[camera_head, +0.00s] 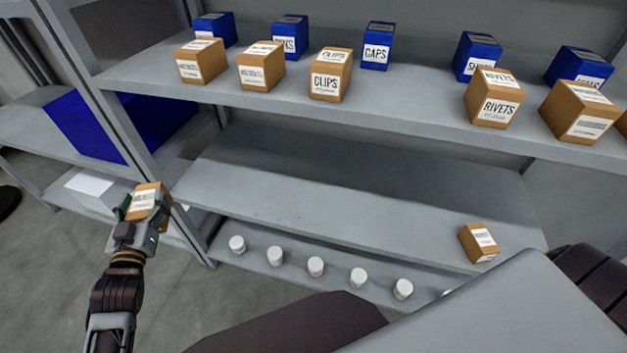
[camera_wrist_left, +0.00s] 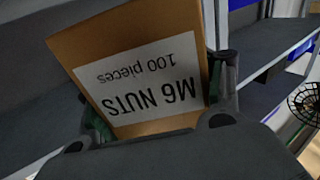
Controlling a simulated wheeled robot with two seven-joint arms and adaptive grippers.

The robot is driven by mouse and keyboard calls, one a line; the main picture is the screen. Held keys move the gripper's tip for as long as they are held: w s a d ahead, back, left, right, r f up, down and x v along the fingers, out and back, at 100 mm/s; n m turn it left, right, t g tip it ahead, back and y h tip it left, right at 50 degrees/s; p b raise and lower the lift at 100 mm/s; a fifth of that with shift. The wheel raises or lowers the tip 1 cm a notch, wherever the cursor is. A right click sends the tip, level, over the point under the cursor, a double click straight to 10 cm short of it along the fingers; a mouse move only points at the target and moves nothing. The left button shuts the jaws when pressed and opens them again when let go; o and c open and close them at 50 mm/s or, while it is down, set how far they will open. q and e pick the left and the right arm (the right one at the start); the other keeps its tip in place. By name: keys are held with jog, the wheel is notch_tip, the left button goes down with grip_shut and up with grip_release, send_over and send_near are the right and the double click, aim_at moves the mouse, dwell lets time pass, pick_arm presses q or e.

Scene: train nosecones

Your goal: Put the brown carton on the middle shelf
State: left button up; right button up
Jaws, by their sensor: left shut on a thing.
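My left gripper (camera_head: 134,226) is shut on a brown carton (camera_head: 149,203) and holds it up in front of the shelf unit's left post. In the left wrist view the carton (camera_wrist_left: 150,80) fills the space between the fingers (camera_wrist_left: 165,115), and its white label reads "M6 NUTS 100 pieces", upside down. The middle shelf (camera_head: 330,190) is to the right of the gripper and is mostly bare. One brown carton (camera_head: 478,243) sits near its right front edge. My right gripper is not in view.
The upper shelf (camera_head: 400,105) carries several brown cartons, such as one marked CLIPS (camera_head: 330,75), with blue boxes (camera_head: 377,46) behind. Several white jars (camera_head: 316,266) stand on the lower shelf. A metal post (camera_head: 110,100) rises beside the held carton. A blue bin (camera_head: 90,125) stands left.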

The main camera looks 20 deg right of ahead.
pick_arm(q)
jog(key=s+f+y, duration=0.1)
jog(key=s+f, duration=0.1)
jog(key=f, duration=0.2)
jog(key=s+f+n+y, duration=0.1)
jog(key=s+f, duration=0.2)
jog(key=f, duration=0.1)
jog(key=s+f+y, duration=0.1)
jog(key=s+f, duration=0.1)
jog(key=f, duration=0.3)
jog(key=shift+s+n+y, duration=0.3)
jog(key=shift+s+n, duration=0.05)
jog(key=shift+n, duration=0.05)
jog(key=shift+a, duration=0.1)
dwell(0.4)
jog(key=shift+s+d+f, duration=0.15)
jog(key=shift+d+f, duration=0.15)
dwell(0.3)
